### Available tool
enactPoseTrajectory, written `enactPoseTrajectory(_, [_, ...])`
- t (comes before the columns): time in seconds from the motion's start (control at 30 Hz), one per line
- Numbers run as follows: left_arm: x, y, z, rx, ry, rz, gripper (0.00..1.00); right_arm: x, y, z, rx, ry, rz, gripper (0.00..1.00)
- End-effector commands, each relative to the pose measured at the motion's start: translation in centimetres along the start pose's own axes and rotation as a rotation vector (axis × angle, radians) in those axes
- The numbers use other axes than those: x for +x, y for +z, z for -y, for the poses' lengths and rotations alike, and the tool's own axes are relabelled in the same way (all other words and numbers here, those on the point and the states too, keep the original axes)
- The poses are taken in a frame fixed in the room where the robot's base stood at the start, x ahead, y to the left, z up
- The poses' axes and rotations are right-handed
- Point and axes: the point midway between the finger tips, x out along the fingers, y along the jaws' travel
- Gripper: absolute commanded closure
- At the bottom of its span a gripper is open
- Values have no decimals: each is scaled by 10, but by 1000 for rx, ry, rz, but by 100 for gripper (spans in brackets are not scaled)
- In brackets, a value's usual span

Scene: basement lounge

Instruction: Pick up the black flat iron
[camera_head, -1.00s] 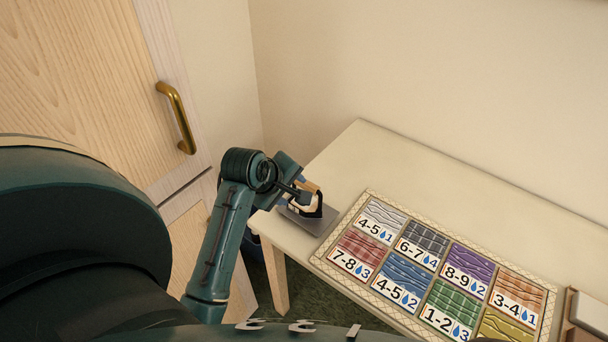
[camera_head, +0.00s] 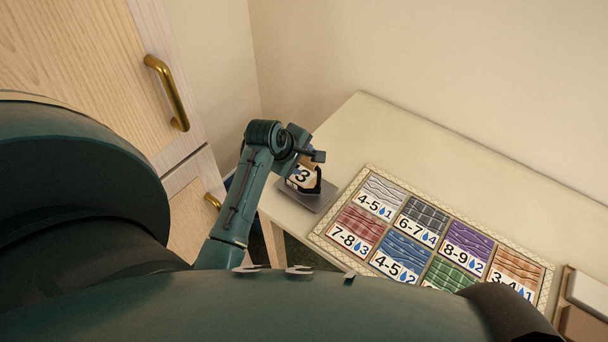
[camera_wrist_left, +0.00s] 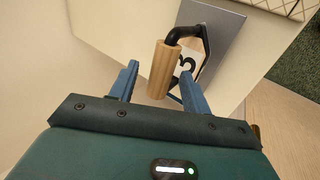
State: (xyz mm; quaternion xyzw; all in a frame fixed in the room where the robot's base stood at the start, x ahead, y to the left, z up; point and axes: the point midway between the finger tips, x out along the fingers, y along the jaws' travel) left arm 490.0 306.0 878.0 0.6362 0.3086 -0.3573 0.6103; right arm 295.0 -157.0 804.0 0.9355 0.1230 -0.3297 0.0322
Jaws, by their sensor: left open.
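The black flat iron (camera_head: 317,188) is at the left end of the table, on a grey metal plate (camera_head: 322,202). It has a black bent bracket, a light wooden handle and a white face marked 3. In the left wrist view the wooden handle (camera_wrist_left: 161,72) shows between the two blue fingers. My left gripper (camera_wrist_left: 160,72) is open around the handle's end, with a gap at the left finger; I cannot tell whether the right finger touches. In the head view my left wrist hides part of the iron and the fingers. My right gripper is not in view.
The cream table (camera_head: 400,140) stands against the wall. An ironing chart (camera_head: 333,236) with coloured squares lies right of the iron. A brown and white box (camera_head: 588,296) is at the far right. A wooden door with a brass handle (camera_head: 168,92) is at the left.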

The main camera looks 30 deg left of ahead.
Motion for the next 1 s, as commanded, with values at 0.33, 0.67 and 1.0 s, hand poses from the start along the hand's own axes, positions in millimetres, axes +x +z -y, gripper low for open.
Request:
enactPoseTrajectory(0.33, [34,1,1,1,0,0,52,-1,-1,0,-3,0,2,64])
enactPoseTrajectory(0.67, [34,1,1,1,0,0,64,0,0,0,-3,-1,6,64])
enactPoseTrajectory(1.0, [34,1,1,0,-1,0,91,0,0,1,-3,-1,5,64])
